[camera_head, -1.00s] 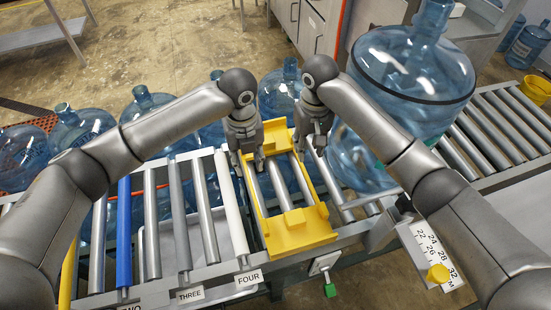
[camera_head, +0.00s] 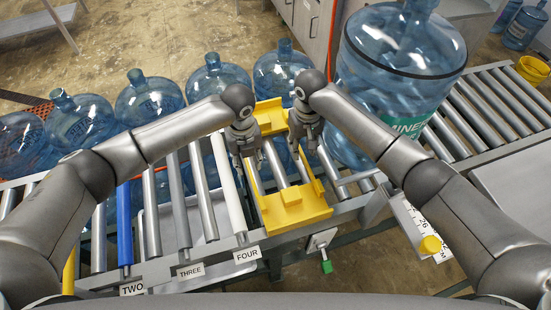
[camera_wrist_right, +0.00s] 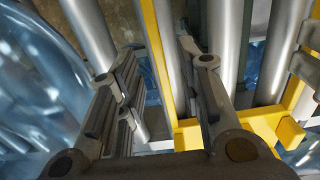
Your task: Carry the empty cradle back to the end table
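The yellow cradle (camera_head: 292,208) is an empty open frame lying on the conveyor rollers just right of the lane labelled FOUR. My left gripper (camera_head: 249,162) is at its left rail, fingers pointing down and apart. My right gripper (camera_head: 306,146) is at its right rail. In the right wrist view my right gripper (camera_wrist_right: 160,85) is open, with a yellow rail (camera_wrist_right: 155,50) of the cradle running between its fingers. I cannot tell whether the fingers touch the rail. No end table can be clearly identified in these views.
Several more jugs (camera_head: 220,80) stand in a row behind the lanes. Roller lanes (camera_head: 180,205) lie to the left. A roller conveyor (camera_head: 490,115) and yellow bucket (camera_head: 533,70) are at the right.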

